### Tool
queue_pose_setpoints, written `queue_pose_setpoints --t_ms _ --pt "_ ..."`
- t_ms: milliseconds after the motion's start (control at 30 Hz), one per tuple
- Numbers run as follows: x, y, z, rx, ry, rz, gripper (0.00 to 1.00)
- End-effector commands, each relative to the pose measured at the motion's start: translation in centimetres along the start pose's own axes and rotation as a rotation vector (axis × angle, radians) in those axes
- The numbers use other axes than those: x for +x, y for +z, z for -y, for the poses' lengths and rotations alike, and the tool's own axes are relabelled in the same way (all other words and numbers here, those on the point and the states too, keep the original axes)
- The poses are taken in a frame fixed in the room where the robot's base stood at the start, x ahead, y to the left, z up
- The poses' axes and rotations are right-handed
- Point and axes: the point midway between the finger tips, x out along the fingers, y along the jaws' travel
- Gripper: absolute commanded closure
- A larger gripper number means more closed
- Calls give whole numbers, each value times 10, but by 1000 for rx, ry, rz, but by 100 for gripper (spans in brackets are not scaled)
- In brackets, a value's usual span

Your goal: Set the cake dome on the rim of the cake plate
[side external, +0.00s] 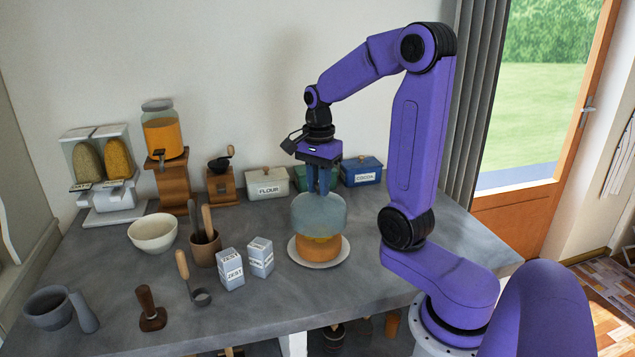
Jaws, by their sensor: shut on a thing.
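The cake dome (319,217) is a clear bluish cover, held upright above the cake plate. My gripper (319,188) points down and is shut on the top of the dome; the fingers hide the grip point. The cake plate (294,254) is round and pale and lies on the counter. An orange-brown cake (318,250) sits on it. The dome's lower edge is in front of the cake's upper part in this view, clearly apart from the plate rim. The dome looks roughly centred over the plate, but depth is hard to judge.
Two zest boxes (231,270) stand just left of the plate. A flour tin (267,184), a green tin and a blue cocoa tin (361,172) stand behind. A white bowl (153,233) and utensil pot (205,248) are further left. The counter in front of the plate is clear.

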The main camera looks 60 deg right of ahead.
Motion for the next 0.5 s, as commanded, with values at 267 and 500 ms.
queue_pose_setpoints --t_ms 267,500 --pt "19 0 0 0 3 1 100" --pt "39 0 0 0 3 1 100"
